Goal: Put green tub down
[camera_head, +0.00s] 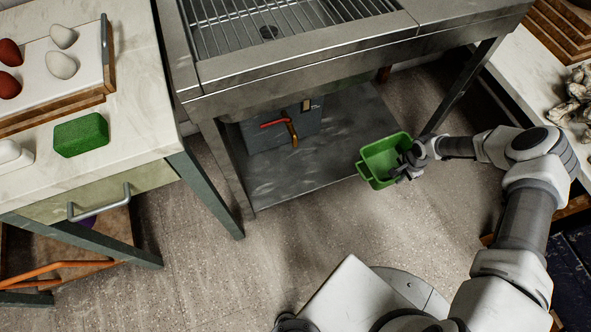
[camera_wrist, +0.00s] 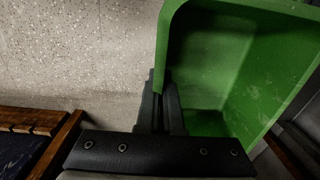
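The green tub (camera_head: 378,160) is an open-topped rectangular container. In the head view it is at the front right corner of the low grey shelf under the metal sink stand, and I cannot tell whether it touches the shelf. My gripper (camera_head: 408,170) is at the tub's right side. In the wrist view the tub (camera_wrist: 215,60) fills the upper right, and my gripper (camera_wrist: 160,100) has its fingers closed on the tub's near wall, one inside and one outside. The tub looks empty. Its underside is hidden.
The low shelf (camera_head: 300,165) holds a grey box (camera_head: 270,130) with red and orange-handled tools at its back left; its middle is bare. Table legs (camera_head: 215,195) stand at left. A counter (camera_head: 130,90) with a green block (camera_head: 81,134) is further left. Speckled floor (camera_head: 210,270) lies in front.

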